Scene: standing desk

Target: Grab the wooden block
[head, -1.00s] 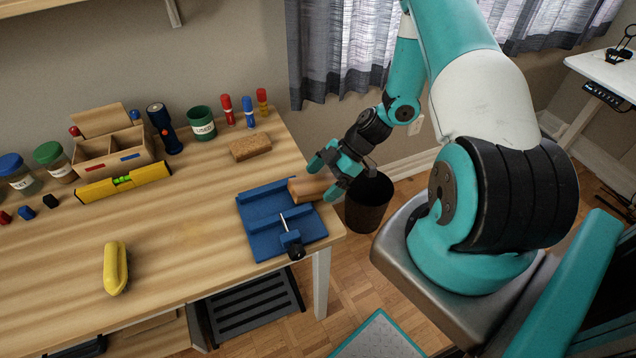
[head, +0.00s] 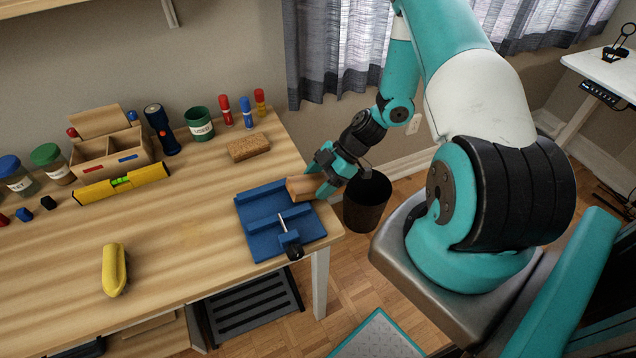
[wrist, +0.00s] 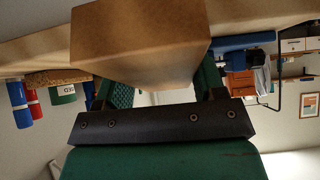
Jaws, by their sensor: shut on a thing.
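The wooden block (head: 300,188) is a light brown piece at the right end of the desk, beside the blue vise-like fixture (head: 262,240). My gripper (head: 324,178) is shut on the block at its right end. In the wrist view the block (wrist: 140,45) fills the upper middle, between the two fingers of my gripper (wrist: 150,90). Whether the block touches the fixture or the desk beneath it is hard to tell.
A cork-coloured block (head: 248,147), a green cup (head: 199,124) and several markers stand behind. A yellow level (head: 122,183) and a yellow banana-like object (head: 114,270) lie left. A dark bin (head: 367,203) stands on the floor past the desk's right edge.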

